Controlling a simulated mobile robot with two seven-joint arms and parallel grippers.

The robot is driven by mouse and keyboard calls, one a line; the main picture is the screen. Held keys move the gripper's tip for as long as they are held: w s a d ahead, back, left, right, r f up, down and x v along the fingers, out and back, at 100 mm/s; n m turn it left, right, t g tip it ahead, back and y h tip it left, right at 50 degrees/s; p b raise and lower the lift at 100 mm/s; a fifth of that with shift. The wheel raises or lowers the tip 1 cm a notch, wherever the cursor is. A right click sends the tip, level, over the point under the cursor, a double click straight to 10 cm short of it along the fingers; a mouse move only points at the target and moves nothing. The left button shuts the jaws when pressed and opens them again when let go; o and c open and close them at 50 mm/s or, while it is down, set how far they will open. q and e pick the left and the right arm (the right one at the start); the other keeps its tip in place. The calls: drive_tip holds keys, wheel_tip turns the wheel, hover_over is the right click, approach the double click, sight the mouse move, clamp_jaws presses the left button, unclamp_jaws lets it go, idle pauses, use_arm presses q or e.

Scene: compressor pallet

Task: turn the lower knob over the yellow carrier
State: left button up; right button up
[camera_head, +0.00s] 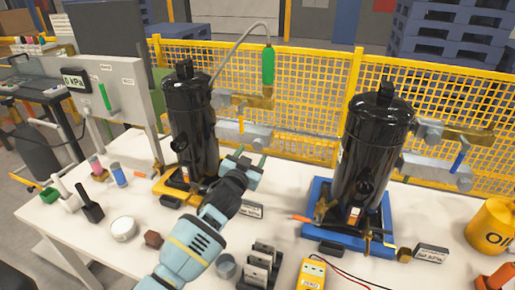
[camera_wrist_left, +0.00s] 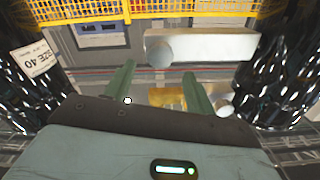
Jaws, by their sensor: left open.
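The yellow carrier (camera_head: 166,188) bears a tall black compressor (camera_head: 192,125) at the left of the table. To its right, a lower grey metal bar (camera_head: 240,132) ends in a small round grey knob (camera_head: 266,141). The bar also shows in the left wrist view (camera_wrist_left: 215,47), with the round knob (camera_wrist_left: 160,52) facing me beyond the fingertips. My left gripper (camera_head: 245,163) is open, with green fingers, below and in front of the knob. Its fingers also show in the wrist view (camera_wrist_left: 159,70), apart and empty; no contact with the knob shows. My right gripper is not in view.
An upper bar with brass (camera_head: 258,102) sits above the lower one. A second black compressor (camera_head: 371,150) stands on a blue carrier (camera_head: 318,232) at right. A yellow mesh fence (camera_head: 310,85) runs behind. A yellow meter (camera_head: 312,275) and small parts lie in front.

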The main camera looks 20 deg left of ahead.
sight(258, 146)
use_arm(q)
drive_tip(key=w, duration=0.3)
drive_tip(key=shift+w+d+f, duration=0.1)
drive_tip(key=shift+w+f, duration=0.05)
drive_tip(key=shift+w, duration=0.1)
drive_tip(key=shift+w+b, duration=0.3)
drive_tip(key=shift+w, duration=0.35)
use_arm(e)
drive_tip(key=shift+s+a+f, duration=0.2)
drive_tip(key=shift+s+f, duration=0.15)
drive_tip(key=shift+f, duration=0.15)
use_arm(q)
drive_tip(key=c, duration=1)
drive_tip(key=shift+o, duration=0.2)
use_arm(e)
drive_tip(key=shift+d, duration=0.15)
